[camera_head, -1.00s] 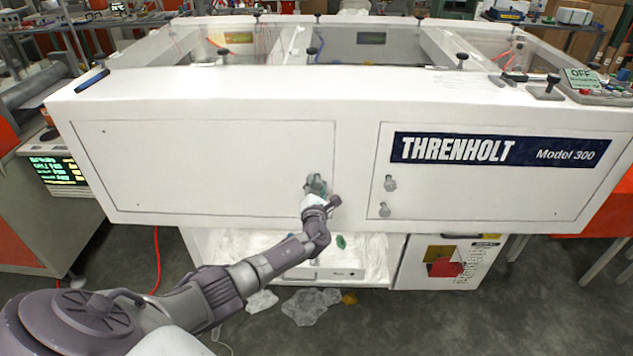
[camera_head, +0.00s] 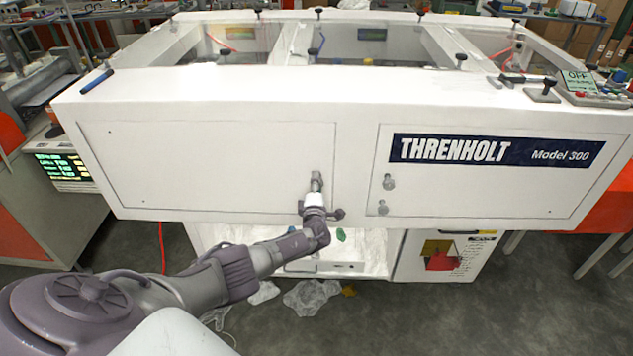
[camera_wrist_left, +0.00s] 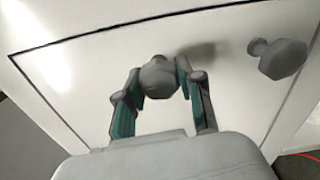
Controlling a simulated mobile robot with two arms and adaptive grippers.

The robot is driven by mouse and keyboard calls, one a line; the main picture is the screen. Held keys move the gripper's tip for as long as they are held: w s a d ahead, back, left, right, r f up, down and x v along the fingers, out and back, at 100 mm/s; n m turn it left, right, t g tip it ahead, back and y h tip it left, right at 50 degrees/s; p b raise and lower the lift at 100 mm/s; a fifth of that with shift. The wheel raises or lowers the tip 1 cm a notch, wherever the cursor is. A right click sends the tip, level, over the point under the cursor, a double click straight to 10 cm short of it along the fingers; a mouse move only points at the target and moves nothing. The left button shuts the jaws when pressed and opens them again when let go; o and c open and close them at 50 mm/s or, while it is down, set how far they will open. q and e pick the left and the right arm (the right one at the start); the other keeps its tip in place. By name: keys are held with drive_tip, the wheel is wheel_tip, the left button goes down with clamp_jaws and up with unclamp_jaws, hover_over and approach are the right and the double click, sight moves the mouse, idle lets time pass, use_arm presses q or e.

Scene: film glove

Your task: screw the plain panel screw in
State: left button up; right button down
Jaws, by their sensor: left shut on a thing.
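The plain panel (camera_head: 200,165) is the unlabelled white panel on the left of the machine front. My left gripper (camera_head: 316,182) is at its right edge, and its wrist hides part of that area. In the left wrist view, the two green-and-grey fingers of the left gripper (camera_wrist_left: 155,85) are closed on the sides of a grey faceted screw knob (camera_wrist_left: 160,77) on the panel. A second grey knob (camera_wrist_left: 278,58) stands free to the right of it. How deep the held screw sits is hard to tell. My right gripper is not in view.
The right panel has a dark THRENHOLT label (camera_head: 500,150) and two grey screws (camera_head: 388,182). Under the machine is an open white shelf (camera_head: 375,250) beside a white cabinet (camera_head: 445,260). Crumpled clear film (camera_head: 312,297) lies on the floor.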

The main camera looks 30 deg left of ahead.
use_arm(q)
drive_tip(key=shift+m, duration=0.6)
drive_tip(key=o, duration=1.2)
drive_tip(key=v, duration=1.2)
drive_tip(key=shift+f, duration=0.1)
